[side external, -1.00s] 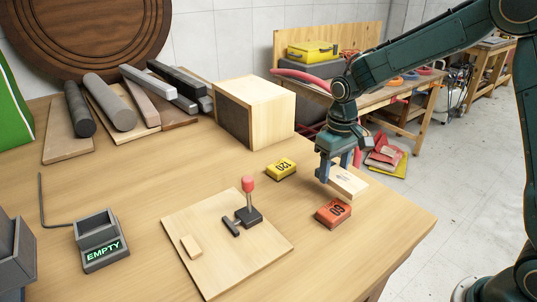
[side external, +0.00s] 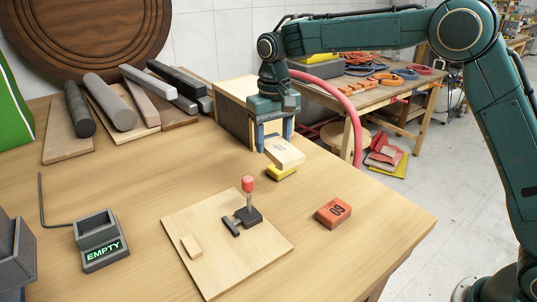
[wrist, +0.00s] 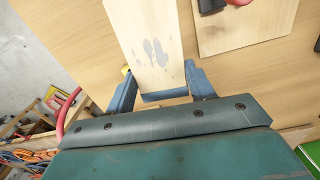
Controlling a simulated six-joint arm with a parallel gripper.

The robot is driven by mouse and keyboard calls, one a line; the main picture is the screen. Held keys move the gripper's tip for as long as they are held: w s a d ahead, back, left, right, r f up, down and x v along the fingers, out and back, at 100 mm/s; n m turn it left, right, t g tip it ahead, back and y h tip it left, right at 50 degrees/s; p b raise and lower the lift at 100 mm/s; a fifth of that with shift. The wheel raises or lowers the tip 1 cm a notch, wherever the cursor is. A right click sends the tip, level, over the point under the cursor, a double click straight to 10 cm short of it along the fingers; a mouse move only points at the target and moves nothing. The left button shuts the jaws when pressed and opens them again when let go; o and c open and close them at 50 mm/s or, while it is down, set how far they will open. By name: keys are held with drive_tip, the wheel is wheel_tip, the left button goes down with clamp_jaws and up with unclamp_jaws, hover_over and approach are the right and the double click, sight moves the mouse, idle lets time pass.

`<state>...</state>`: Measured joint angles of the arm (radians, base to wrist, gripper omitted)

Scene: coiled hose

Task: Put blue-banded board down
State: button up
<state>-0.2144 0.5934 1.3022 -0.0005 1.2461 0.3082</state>
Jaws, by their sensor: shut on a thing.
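A short pale wooden board (side external: 284,152) with grey marks is held between the fingers of my gripper (side external: 273,138), in front of the wooden box. In the wrist view the board (wrist: 148,45) runs away from between the fingers (wrist: 163,90), with grey blotches on its top face. A blue strip shows at its near end; I cannot tell whether it is the board's band or part of my gripper. In the side view the board overlaps the yellow 120 block (side external: 281,174) and hides part of it. Its height above the table is hard to tell.
The wooden box (side external: 233,110) stands just behind my gripper. A red 60 block (side external: 333,212) lies at right. A thin panel (side external: 205,265) carries a red-knobbed lever (side external: 248,190). A grey tray marked EMPTY (side external: 100,245) is at left.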

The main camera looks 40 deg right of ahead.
drive_tip(key=w+a+r+m, duration=0.1)
drive_tip(key=a+r+m, duration=0.15)
drive_tip(key=a, duration=0.55)
wheel_tip(320, 180, up, 5)
drive_tip(key=m, duration=1.5)
hover_over(163, 291)
drive_tip(key=shift+f+n, duration=0.2)
drive_tip(key=shift+n, duration=0.05)
drive_tip(key=shift+f, duration=0.15)
wheel_tip(163, 291, down, 16)
drive_tip(key=shift+r, duration=0.25)
drive_tip(key=shift+f, duration=2.1)
drive_tip(key=shift+f, duration=0.15)
